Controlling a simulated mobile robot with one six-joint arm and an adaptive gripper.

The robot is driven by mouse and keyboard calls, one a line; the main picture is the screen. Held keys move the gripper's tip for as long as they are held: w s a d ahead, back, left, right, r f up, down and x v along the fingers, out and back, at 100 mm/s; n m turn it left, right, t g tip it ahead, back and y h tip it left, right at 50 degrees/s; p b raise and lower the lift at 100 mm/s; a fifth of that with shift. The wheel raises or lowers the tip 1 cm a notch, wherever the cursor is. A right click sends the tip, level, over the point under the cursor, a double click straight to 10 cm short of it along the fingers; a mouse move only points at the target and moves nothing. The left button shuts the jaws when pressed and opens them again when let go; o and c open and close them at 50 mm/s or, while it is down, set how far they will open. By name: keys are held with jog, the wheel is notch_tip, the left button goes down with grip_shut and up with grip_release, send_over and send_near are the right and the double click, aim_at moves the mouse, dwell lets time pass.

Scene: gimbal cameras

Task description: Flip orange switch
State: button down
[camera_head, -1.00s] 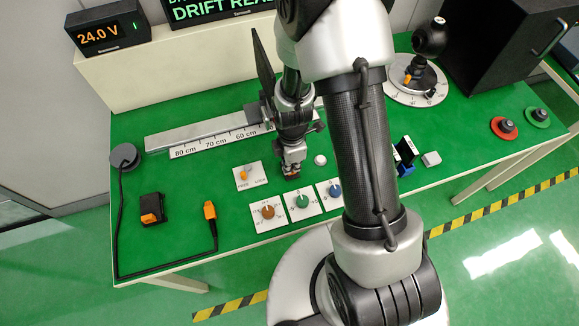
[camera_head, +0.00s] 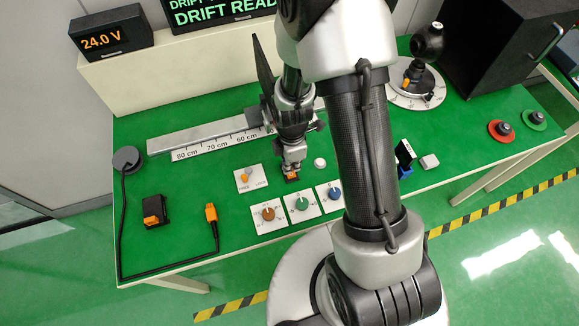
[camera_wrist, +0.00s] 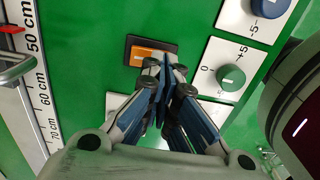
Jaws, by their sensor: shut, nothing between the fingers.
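The orange rocker switch (camera_wrist: 148,55) sits in a dark frame on the green tabletop in the wrist view. It also shows in the head view (camera_head: 291,178), partly covered by my gripper. My gripper (camera_wrist: 165,66) is shut and empty, its fingertips at the lower right edge of the switch frame in the wrist view. In the head view my gripper (camera_head: 291,168) points down right at the switch. I cannot tell whether the fingertips touch it, or which way the rocker is tipped.
Brown (camera_head: 268,213), green (camera_head: 302,202) and blue (camera_head: 334,194) knobs on white plates stand near the switch. A white plate with an orange-tipped lever (camera_head: 246,177) is to its left, a white round button (camera_head: 320,163) to its right. A ruler rail (camera_head: 200,140) lies behind.

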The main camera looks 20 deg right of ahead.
aim_at(291, 174)
jog(key=shift+r+p, duration=1.35)
jog(key=shift+r, duration=0.75)
